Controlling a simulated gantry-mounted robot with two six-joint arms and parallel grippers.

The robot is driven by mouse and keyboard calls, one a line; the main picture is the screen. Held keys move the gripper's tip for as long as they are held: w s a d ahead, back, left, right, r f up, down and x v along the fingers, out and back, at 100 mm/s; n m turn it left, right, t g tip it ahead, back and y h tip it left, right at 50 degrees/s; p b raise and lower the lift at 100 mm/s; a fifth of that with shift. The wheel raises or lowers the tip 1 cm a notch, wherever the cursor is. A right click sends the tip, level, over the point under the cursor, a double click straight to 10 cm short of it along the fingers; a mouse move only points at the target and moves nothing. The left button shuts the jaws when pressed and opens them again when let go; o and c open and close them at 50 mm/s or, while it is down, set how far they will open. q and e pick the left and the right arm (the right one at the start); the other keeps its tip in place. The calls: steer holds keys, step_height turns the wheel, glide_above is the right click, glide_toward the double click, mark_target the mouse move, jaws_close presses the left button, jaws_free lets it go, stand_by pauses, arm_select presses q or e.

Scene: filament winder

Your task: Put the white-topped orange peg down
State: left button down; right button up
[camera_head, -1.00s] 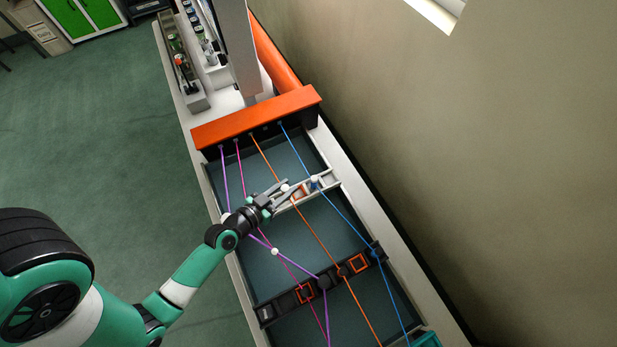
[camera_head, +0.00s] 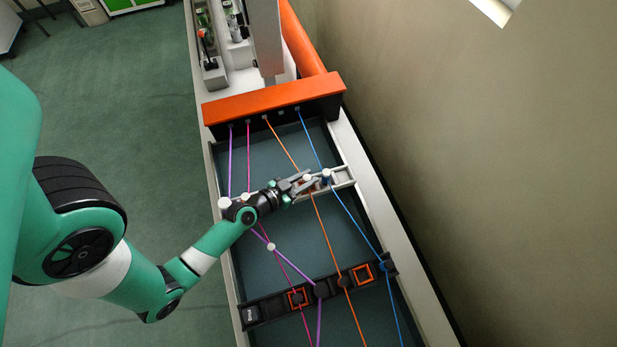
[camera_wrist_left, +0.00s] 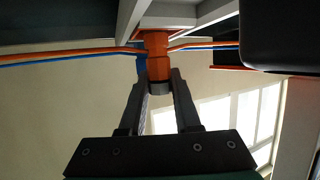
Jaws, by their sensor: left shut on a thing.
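The white-topped orange peg (camera_head: 307,178) is held at the pale slotted rail (camera_head: 345,183) across the frame. My left gripper (camera_head: 305,183) is shut on it. In the left wrist view, its orange body (camera_wrist_left: 158,64) shows between the fingertips (camera_wrist_left: 158,88), up against the rail. I cannot tell whether it is seated in the rail. The orange strand (camera_head: 286,149) runs to the peg and bends there. My right gripper is not in view.
A white-topped blue peg (camera_head: 327,174) stands just right of the gripper, with the blue strand (camera_head: 352,224). Purple and magenta strands pass left, near white-topped pegs (camera_head: 271,247). A black bar (camera_head: 270,306) crosses the frame nearer. An orange beam (camera_head: 275,97) spans the far end.

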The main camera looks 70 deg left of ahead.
arm_select(q)
steer(key=shift+f+b, duration=0.25)
steer(key=shift+b, duration=0.05)
steer(key=c, duration=0.6)
jaws_free()
steer(key=shift+r, duration=0.1)
steer(key=shift+r+p, duration=0.15)
steer(key=shift+p, duration=0.15)
steer(key=b+v, duration=0.5)
steer(key=v, duration=0.7)
